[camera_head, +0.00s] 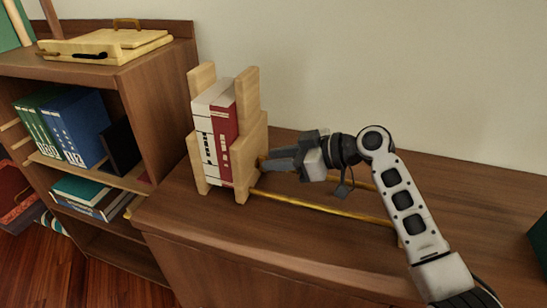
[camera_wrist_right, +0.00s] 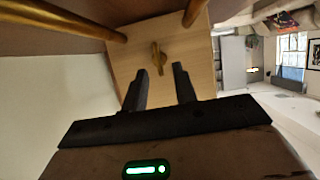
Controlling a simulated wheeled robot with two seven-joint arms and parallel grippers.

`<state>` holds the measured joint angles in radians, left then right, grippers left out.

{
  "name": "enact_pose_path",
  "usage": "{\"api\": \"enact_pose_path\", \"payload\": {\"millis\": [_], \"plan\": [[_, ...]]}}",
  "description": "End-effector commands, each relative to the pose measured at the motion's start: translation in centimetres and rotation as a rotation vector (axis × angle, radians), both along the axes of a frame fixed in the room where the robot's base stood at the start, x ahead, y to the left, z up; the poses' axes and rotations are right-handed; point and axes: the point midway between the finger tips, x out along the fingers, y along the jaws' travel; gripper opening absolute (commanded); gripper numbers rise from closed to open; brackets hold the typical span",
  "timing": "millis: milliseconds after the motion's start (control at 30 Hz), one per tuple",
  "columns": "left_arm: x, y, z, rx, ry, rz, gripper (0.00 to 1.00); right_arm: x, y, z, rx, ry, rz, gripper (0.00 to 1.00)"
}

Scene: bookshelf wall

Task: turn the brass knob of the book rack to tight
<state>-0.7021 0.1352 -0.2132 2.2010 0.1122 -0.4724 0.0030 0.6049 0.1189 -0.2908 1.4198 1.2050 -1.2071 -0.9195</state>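The wooden book rack (camera_head: 251,150) stands on the cabinet top and holds a white book (camera_head: 206,130) and a red book (camera_head: 223,135) upright. The brass knob (camera_wrist_right: 158,57) is on the rack's end panel (camera_wrist_right: 185,75) in the right wrist view; it is slim and looks roughly upright there. My right gripper (camera_head: 268,163) points left at this panel in the head view, where it mostly hides the knob. In the wrist view my right gripper (camera_wrist_right: 160,70) is open, its two dark fingers apart, with the knob just beyond and between their tips. My left gripper is not in view.
Two brass rods run right from the rack along the cabinet top (camera_head: 470,205), one (camera_head: 325,206) in front of my right gripper. A shelf unit (camera_head: 155,95) with binders (camera_head: 75,125) stands left. A dark green object (camera_head: 540,245) is at the right edge.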

Motion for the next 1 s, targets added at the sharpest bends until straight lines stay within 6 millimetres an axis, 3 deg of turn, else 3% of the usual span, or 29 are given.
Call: {"api": "enact_pose_path", "payload": {"millis": [133,433,533,567,1000], "plan": [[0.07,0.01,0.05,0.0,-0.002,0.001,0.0,0.29,0.95,-0.45,-0.002,0.001,0.001,0.28],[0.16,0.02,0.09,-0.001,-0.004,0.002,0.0,0.35,1.11,-0.54,-0.002,0.001,0.0,0.28],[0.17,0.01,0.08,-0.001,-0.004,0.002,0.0,0.35,1.09,-0.53,-0.002,0.001,0.0,0.03],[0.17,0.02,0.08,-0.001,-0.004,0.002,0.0,0.35,1.09,-0.53,-0.002,0.001,0.0,0.0],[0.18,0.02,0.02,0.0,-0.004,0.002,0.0,0.49,1.02,-0.49,0.019,0.057,0.001,0.0]]}}
